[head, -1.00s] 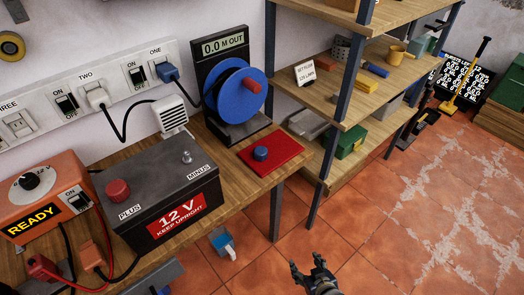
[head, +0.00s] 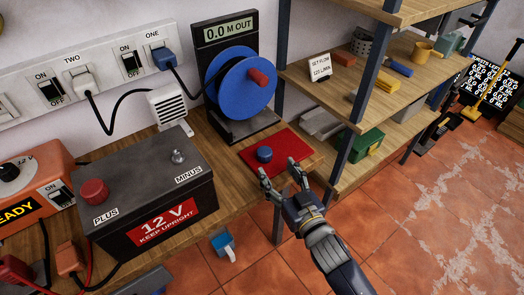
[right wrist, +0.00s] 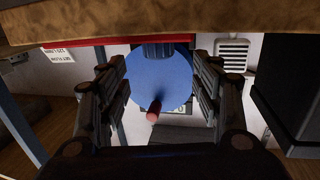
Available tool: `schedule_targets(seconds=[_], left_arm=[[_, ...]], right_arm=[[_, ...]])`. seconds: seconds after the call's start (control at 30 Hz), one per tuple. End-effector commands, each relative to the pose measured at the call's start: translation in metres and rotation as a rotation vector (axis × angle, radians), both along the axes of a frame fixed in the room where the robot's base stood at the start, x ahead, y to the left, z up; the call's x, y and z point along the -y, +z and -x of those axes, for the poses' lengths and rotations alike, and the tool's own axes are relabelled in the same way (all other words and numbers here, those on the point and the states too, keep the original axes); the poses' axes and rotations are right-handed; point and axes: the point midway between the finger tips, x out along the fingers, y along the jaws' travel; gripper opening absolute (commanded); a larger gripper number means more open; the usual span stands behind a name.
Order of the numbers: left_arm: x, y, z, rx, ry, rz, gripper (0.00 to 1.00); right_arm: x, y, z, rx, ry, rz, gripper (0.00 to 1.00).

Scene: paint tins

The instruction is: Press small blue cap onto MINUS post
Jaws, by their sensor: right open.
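The small blue cap (head: 264,154) sits on a red mat (head: 286,143) at the right end of the bench. It also shows at the top of the right wrist view (right wrist: 158,50), which is upside down. The bare metal MINUS post (head: 178,157) stands on the black 12 V battery (head: 125,182), left of the mat. A red cap (head: 94,191) covers the PLUS post. My right gripper (head: 279,169) is open and empty at the mat's front edge, just short of the blue cap, its fingers spread to either side. My left gripper is not in view.
A blue reel (head: 226,84) with a red handle stands behind the mat. A white vented box (head: 174,106) sits behind the battery. A shelf unit (head: 347,150) stands close on the right. Cables and an orange charger (head: 30,180) are on the left.

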Motion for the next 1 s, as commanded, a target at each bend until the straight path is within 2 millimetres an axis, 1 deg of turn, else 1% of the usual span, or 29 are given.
schedule_targets(seconds=[0.03,0.1,0.17,0.43,0.6,0.7,0.8,1.0], left_arm=[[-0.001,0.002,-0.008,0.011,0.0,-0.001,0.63],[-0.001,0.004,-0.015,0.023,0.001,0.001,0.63],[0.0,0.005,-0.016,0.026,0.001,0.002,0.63],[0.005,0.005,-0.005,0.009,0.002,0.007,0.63],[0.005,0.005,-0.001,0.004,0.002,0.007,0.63],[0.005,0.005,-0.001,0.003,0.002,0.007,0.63],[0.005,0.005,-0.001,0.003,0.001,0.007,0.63],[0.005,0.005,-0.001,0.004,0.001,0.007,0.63]], right_arm=[[-0.004,0.002,-0.009,0.003,0.0,-0.001,0.59],[-0.008,0.001,-0.019,0.002,0.0,0.0,0.59],[-0.012,0.0,-0.027,0.002,-0.001,0.0,0.59],[-0.022,-0.002,-0.048,0.001,0.0,0.0,0.59],[-0.033,-0.003,-0.072,0.001,0.0,0.0,0.59],[-0.038,-0.004,-0.082,0.0,-0.001,0.0,0.59],[-0.04,-0.005,-0.088,0.0,0.0,0.0,0.59],[-0.041,-0.005,-0.088,-0.001,0.0,0.0,0.59]])
